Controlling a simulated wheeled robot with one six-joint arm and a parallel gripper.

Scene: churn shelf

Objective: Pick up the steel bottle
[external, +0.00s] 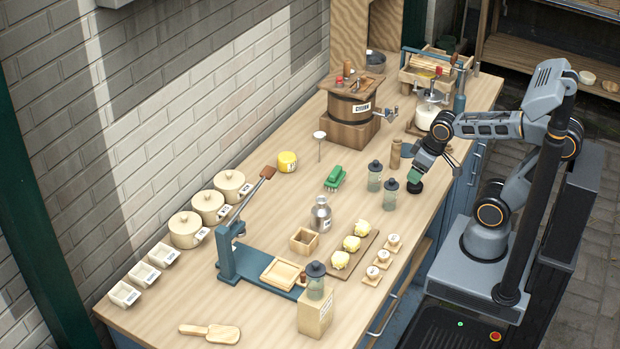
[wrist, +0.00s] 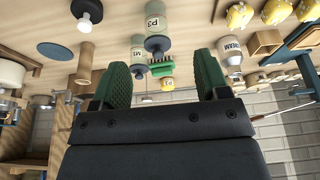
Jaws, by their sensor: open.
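The steel bottle (external: 320,215) stands upright on the wooden counter, behind a small open wooden box and left of the jars. It is silvery with a narrow neck and a label. In the wrist view, where the scene looks upside down, a pale bottle labelled CREAM (wrist: 232,52) right of the fingers appears to be the same bottle. My gripper (external: 412,179) is over the counter's right side, well to the right of the bottle and apart from it. In the wrist view its two green fingers (wrist: 160,72) are spread, with nothing held between them.
A board with yellow lumps (external: 351,243) lies to the bottle's right. A blue press (external: 228,262) is at its left. A wooden churn (external: 352,110) stands behind.

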